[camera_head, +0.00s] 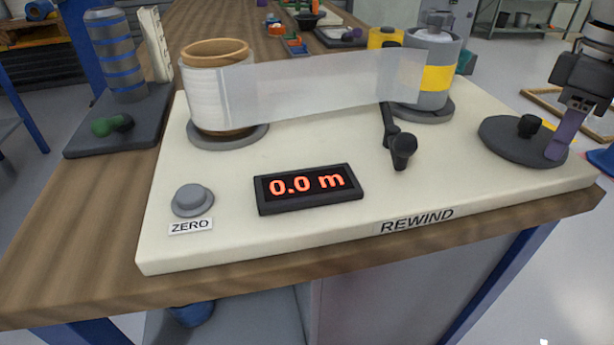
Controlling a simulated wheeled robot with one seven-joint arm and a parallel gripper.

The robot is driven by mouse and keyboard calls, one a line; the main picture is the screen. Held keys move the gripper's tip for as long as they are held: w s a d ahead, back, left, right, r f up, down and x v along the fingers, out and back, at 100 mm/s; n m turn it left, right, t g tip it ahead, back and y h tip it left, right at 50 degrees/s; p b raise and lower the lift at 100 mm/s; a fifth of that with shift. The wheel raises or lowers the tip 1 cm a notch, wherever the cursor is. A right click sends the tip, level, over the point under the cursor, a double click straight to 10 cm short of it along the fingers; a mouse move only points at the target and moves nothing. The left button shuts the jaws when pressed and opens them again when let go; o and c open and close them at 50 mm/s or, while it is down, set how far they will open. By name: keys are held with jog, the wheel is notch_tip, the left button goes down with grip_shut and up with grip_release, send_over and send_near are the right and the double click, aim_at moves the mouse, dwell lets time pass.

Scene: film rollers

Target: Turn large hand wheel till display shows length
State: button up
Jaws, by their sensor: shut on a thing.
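The large hand wheel (500,143) is a flat dark disc with a black centre hub, lying at the right end of the cream panel. A purple handle (559,139) stands at its right edge. My gripper (576,104) comes down from the upper right and is shut on the top of this handle. The display (307,189) at the panel's front shows "0.0 m" in orange. A clear film (320,85) stretches from the left roller (205,95), with a wooden core, to the grey and yellow right roller (433,85).
A grey round button (193,200) labelled ZERO is left of the display. A black crank (400,150) stands above the REWIND label (416,221). A dark tray (125,140) with green dumbbell-shaped piece and a striped cylinder lies at left. The wooden table's (70,260) front edge is bare.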

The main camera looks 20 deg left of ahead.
jog(key=shift+w+d+r+p, duration=0.15)
jog(key=shift+w+d+p, duration=0.45)
jog(key=shift+p, duration=0.05)
jog(key=shift+w+d, duration=0.15)
jog(key=shift+w, duration=0.1)
jog(key=shift+w+d+p, duration=0.15)
jog(key=shift+w+p, duration=0.3)
jog(key=shift+p, duration=0.2)
jog(key=shift+w+d+p, duration=0.1)
jog(key=shift+w+p, duration=0.25)
jog(key=shift+w, duration=0.25)
